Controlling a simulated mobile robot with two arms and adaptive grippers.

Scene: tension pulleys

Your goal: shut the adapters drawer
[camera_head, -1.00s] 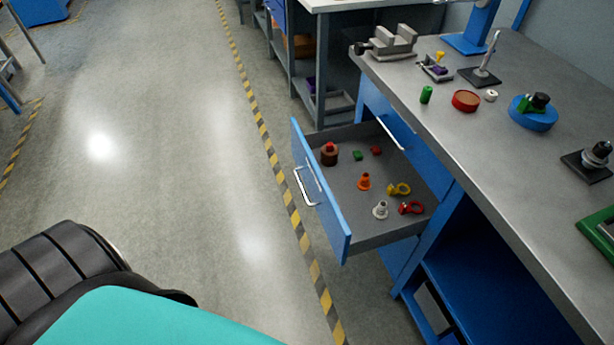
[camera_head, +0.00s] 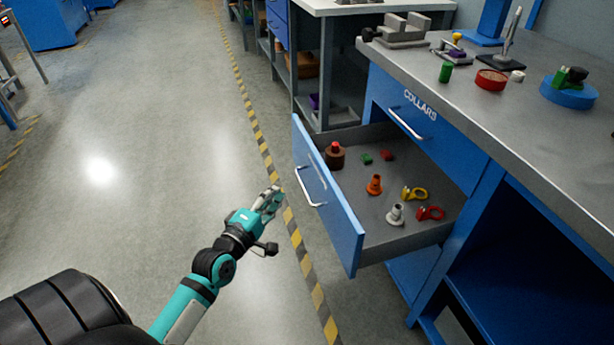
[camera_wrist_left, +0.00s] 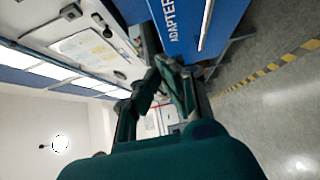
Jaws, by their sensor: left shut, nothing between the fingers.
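The adapters drawer (camera_head: 328,205) is pulled well out of the blue bench, below the drawer marked COLLARS (camera_head: 420,125). It has a blue front and a silver bar handle (camera_head: 311,187). In the left wrist view its blue front (camera_wrist_left: 205,22) shows at the top, with the letters "ADAPTER" readable. My left gripper (camera_head: 271,197) is shut and empty, just left of the drawer front and apart from the handle in the head view. In the left wrist view the gripper's fingers (camera_wrist_left: 165,85) point toward the drawer front. My right gripper is in neither view.
Inside the drawer lie a brown part (camera_head: 335,155), an orange adapter (camera_head: 374,185), a white adapter (camera_head: 395,214), yellow and red ring parts and small blocks. The bench top (camera_head: 440,95) carries a vise and discs. Floor left of the striped line is open.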

